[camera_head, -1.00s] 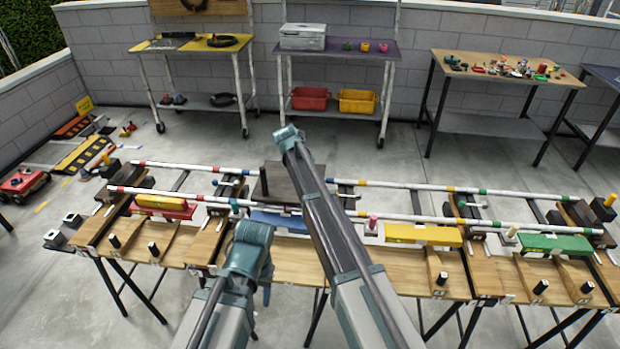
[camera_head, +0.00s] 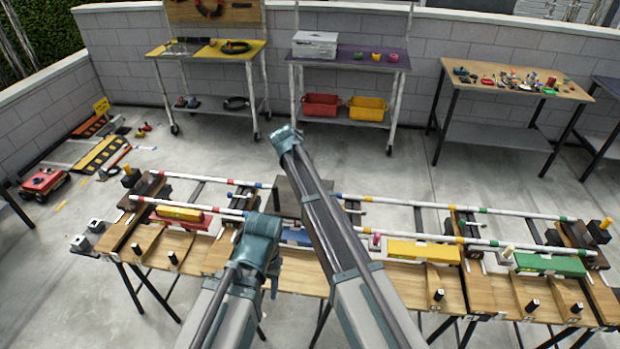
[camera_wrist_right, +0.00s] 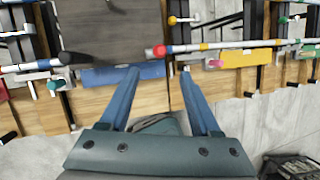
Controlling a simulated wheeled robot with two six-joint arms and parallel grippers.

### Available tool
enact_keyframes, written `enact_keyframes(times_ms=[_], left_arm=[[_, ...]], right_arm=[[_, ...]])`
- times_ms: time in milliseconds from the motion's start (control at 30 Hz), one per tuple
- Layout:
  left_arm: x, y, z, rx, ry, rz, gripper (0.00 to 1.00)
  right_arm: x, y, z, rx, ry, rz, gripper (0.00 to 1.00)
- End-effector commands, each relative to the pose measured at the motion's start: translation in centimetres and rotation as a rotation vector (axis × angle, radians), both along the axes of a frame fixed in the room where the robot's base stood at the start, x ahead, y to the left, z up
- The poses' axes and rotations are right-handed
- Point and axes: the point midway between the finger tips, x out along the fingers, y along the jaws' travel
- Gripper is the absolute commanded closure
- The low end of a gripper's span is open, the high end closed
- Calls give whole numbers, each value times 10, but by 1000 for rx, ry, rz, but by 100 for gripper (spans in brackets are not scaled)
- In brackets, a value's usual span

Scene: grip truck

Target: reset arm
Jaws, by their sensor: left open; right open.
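My two arms reach forward over a wooden workbench (camera_head: 205,255). The left arm rises from the bottom to a teal joint, and part of the left gripper (camera_head: 273,287) shows beside it over the bench's front edge. The longer right arm reaches up to a teal joint before a dark board (camera_head: 287,197); its gripper is hidden in the head view. In the right wrist view my right gripper (camera_wrist_right: 159,72) is open, its two blue fingers apart with nothing held between them. A blue block (camera_wrist_right: 100,77) lies left of the fingers and a yellow block (camera_wrist_right: 246,57) lies to the right.
Striped rods (camera_head: 500,243) run along the bench. A red block (camera_head: 180,222), a yellow block (camera_head: 424,252) and a green block (camera_head: 549,264) lie there. Open concrete floor (camera_head: 340,155) lies between.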

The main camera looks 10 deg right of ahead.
Motion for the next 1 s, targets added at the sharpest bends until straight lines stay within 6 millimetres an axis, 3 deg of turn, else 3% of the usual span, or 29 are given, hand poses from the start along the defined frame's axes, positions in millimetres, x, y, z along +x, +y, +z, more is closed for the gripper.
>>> enact_keyframes(times_ms=[467, 667, 1000], left_arm=[[0, 0, -1, 0, 0, 0, 50], [0, 0, -1, 0, 0, 0, 50], [0, 0, -1, 0, 0, 0, 50]], right_arm=[[-5, -2, -1, 10, -7, -29, 36], [-54, -24, -5, 130, -84, -366, 36], [-167, -61, -14, 387, -250, -1295, 36]])
